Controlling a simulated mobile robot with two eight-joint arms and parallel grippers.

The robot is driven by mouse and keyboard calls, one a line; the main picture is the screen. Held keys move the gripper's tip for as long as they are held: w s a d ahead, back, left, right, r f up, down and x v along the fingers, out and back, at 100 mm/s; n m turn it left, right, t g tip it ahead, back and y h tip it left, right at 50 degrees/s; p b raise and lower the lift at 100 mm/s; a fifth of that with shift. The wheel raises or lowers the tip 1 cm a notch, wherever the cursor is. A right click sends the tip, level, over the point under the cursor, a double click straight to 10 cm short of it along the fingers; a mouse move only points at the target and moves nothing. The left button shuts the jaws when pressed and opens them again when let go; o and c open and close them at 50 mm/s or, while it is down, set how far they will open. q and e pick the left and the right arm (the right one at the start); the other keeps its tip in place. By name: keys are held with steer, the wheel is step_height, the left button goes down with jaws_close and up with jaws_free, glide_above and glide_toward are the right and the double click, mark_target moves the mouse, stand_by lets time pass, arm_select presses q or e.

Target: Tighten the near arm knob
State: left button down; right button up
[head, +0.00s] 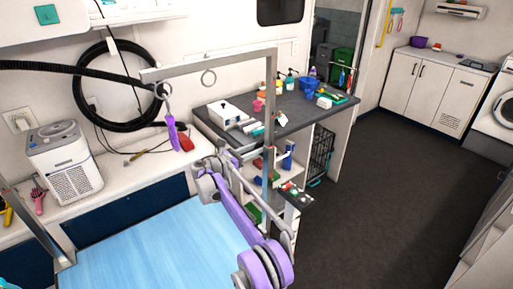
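The grooming table has a light blue top (160,248) and a grey metal arm frame over it. The near upright (32,222) rises at the left edge of the table, and the far upright (271,110) stands behind my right arm. I cannot make out the near arm knob; the foot of the near upright is small and partly cut off. My purple and grey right arm reaches over the table's right side. My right gripper (217,165) is small, at the arm's far end, and its fingers are unclear. My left gripper does not show.
A white dryer unit (66,165) and brushes stand on the left counter. A purple tool (172,133) hangs from the overhead bar (205,66). A dark worktop (290,112) with bottles lies behind. The dark floor (400,185) at right is clear.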

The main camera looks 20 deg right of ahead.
steer(key=shift+w+d, duration=0.15)
steer(key=shift+d, duration=0.25)
steer(key=shift+c, duration=0.3)
jaws_close()
